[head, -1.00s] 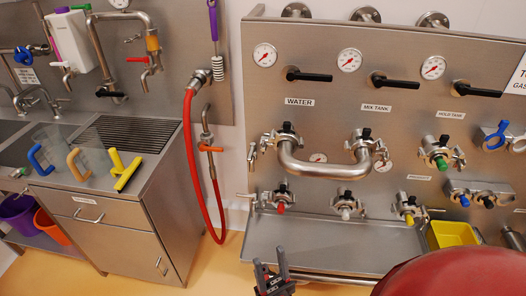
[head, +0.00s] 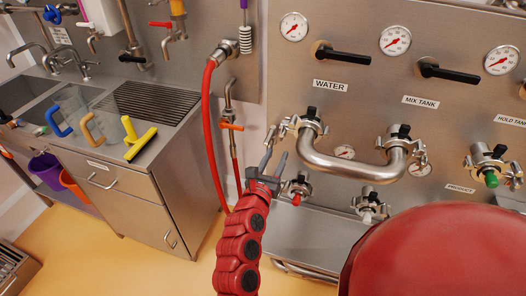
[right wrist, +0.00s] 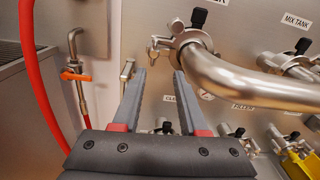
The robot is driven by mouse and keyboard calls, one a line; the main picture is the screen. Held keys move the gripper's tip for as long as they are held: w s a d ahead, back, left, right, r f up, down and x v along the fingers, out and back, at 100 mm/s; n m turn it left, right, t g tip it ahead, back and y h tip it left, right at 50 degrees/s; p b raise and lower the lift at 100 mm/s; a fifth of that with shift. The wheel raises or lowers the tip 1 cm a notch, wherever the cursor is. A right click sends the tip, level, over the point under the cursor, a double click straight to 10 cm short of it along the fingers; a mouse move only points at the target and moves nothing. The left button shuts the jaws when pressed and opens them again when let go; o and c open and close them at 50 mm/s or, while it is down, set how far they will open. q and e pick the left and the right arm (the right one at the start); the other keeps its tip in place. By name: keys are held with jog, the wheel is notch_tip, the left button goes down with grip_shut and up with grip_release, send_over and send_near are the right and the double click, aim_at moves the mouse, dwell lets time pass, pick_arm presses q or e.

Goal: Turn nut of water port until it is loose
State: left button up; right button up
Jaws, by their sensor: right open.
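The water port (head: 309,124) is a steel clamped fitting under the WATER label, joined by a U-shaped steel pipe (head: 350,168) to the mix tank port (head: 399,137). Its clamp nut (head: 276,133) sticks out at the left side of the fitting. In the right wrist view the water port (right wrist: 189,38) is beyond the fingers, and its nut (right wrist: 154,48) is at its left. My right gripper (head: 275,164) is open and empty, below and left of the port, apart from the nut. It also shows in the right wrist view (right wrist: 160,80). My left gripper is not in view.
A red hose (head: 208,135) hangs left of the panel, close to my right arm. Lower ports (head: 298,188) with coloured caps sit below the pipe, above a steel tray (head: 315,228). A steel sink cabinet (head: 125,203) stands at the left. Open floor lies in front.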

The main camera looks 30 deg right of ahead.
aim_at(281, 136)
jog(key=shift+m, duration=0.3)
jog(key=x, duration=0.2)
jog(key=p+x, duration=0.1)
jog(key=x, duration=0.2)
jog(key=p+x, duration=0.1)
jog(key=x, duration=0.2)
jog(key=shift+w+a+r, duration=0.25)
jog(key=shift+w+a, duration=0.05)
jog(key=shift+a, duration=0.05)
jog(key=shift+w+d, duration=0.4)
jog(key=shift+w, duration=0.05)
grip_shut()
